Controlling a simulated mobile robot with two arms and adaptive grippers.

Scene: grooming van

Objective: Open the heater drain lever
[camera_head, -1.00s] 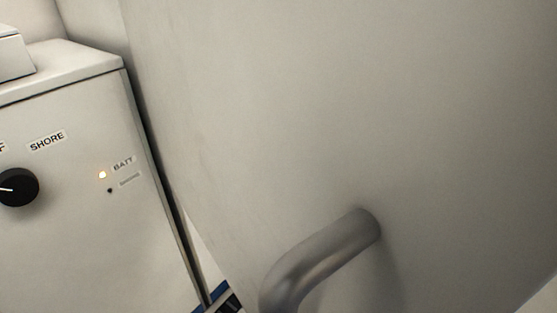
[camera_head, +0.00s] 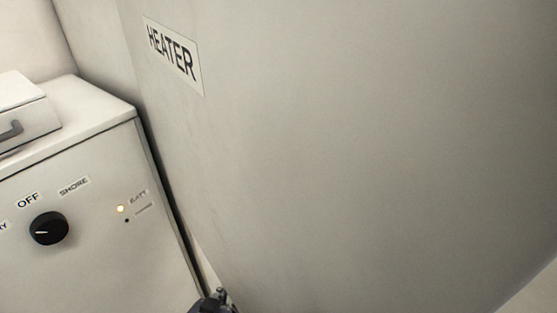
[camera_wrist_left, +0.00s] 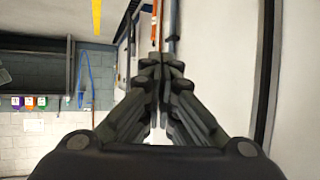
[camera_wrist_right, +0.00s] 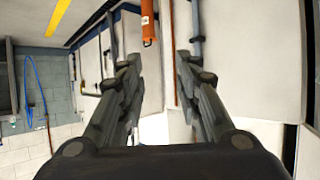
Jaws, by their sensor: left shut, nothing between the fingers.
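The heater is a large plain white panel (camera_head: 330,150) with a HEATER label (camera_head: 173,55) in the head view. No lever shows on it there. My left gripper (camera_wrist_left: 162,66) is shut and empty in the left wrist view, its fingertips together in front of a grey pipe (camera_wrist_left: 171,30) and a thin orange strip. My right gripper (camera_wrist_right: 157,68) is open and empty in the right wrist view. An orange cylinder (camera_wrist_right: 149,22) and a grey pipe (camera_wrist_right: 197,22) lie beyond its fingers. I cannot tell whether the orange part is the drain lever.
A white cabinet (camera_head: 90,270) with a black knob (camera_head: 49,229) and a lit BATT lamp stands left of the heater, a narrow gap between. A dark part of mine shows at the head view's bottom edge. A blue hose (camera_wrist_right: 38,90) hangs on the far wall.

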